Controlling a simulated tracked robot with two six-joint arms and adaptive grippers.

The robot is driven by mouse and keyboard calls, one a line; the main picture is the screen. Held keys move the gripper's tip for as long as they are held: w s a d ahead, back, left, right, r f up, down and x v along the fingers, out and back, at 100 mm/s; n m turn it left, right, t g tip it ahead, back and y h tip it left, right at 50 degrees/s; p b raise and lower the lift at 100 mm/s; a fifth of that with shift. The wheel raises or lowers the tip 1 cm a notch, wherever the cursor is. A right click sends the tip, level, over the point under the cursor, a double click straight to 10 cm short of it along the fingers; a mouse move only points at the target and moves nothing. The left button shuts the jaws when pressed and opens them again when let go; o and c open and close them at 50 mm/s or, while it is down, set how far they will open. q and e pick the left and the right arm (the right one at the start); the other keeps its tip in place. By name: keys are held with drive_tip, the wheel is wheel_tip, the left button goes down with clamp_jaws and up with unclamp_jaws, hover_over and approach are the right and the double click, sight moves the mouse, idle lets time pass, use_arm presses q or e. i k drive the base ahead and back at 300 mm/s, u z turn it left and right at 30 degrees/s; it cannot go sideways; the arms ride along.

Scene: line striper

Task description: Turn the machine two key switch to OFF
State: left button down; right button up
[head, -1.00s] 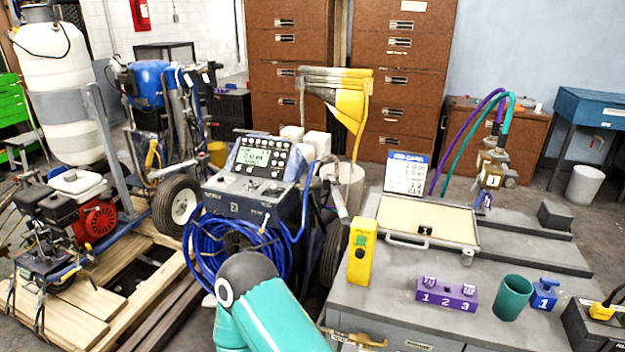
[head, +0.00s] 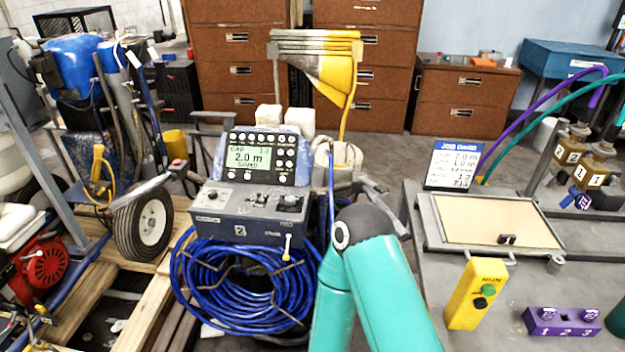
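Machine two's dark control box (head: 222,224), marked 2, stands at the centre over a coil of blue hose (head: 240,290). On it is a panel with several knobs and a green screen (head: 250,158) reading 2.0 m and SAVED. The box's sloping front carries small switches and a knob (head: 290,200). A small pale yellow lever or key (head: 287,245) shows at its lower right edge; I cannot tell whether it is the key switch or where it points. One teal arm of mine rises just right of the hose, its elbow beside the box. Neither gripper shows.
A grey bench at right holds a job card (head: 455,165), a tray (head: 490,222), a yellow RUN button box (head: 476,293) and a purple block (head: 560,322). A wheel (head: 143,226) and wooden pallet lie left of the machine. Brown cabinets stand behind.

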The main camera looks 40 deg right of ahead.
sight(290, 201)
drive_tip(key=z, duration=0.15)
drive_tip(key=i, duration=0.95)
drive_tip(key=z, duration=0.1)
drive_tip(key=k, duration=0.95)
drive_tip(key=z, duration=0.2)
drive_tip(key=i, duration=0.95)
drive_tip(key=u, duration=0.05)
